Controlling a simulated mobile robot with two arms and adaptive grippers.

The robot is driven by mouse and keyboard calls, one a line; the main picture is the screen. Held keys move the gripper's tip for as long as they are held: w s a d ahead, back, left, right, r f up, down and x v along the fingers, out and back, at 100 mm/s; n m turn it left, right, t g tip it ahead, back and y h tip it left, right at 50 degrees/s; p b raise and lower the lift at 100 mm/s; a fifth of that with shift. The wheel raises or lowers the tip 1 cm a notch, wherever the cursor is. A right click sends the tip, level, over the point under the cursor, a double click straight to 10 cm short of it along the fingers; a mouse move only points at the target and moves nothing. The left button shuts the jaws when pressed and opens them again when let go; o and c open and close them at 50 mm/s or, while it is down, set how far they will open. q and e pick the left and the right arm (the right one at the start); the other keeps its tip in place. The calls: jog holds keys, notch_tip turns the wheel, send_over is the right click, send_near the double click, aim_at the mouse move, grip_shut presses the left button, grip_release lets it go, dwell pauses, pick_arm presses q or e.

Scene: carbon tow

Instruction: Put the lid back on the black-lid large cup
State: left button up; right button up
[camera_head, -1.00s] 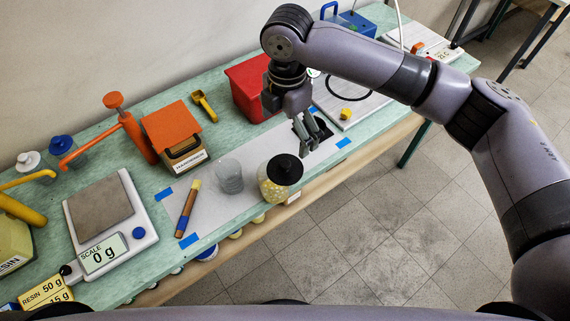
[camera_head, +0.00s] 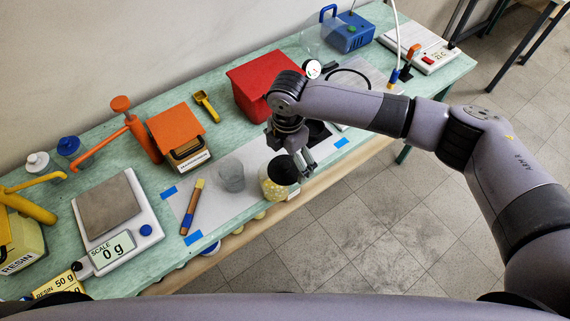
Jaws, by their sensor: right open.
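The large cup (camera_head: 275,190) stands on the grey mat near the front edge of the bench. It is clear, with yellowish contents. A round black lid (camera_head: 283,171) shows over its top; I cannot tell whether it is fully seated. My right gripper (camera_head: 308,172) points down just right of the lid, open. Its fingers overlap the lid's right side in the view, and I cannot tell if they touch it. My left gripper is out of view.
A clear empty cup (camera_head: 231,174) and a brush (camera_head: 192,207) stand or lie left of the large cup. A red bin (camera_head: 258,88) is behind my gripper. A black patch (camera_head: 319,132) lies partly hidden behind the gripper. The scale (camera_head: 112,225) is further left.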

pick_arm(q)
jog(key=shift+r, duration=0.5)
pick_arm(e)
jog(key=shift+f, duration=1.15)
jog(key=shift+c, duration=0.3)
jog(key=c, duration=0.8)
jog(key=shift+s, duration=0.1)
jog(key=shift+c, duration=1.2)
jog(key=shift+s+d, duration=0.1)
jog(key=shift+c, duration=0.5)
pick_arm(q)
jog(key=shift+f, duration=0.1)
pick_arm(e)
jog(key=shift+c, duration=0.3)
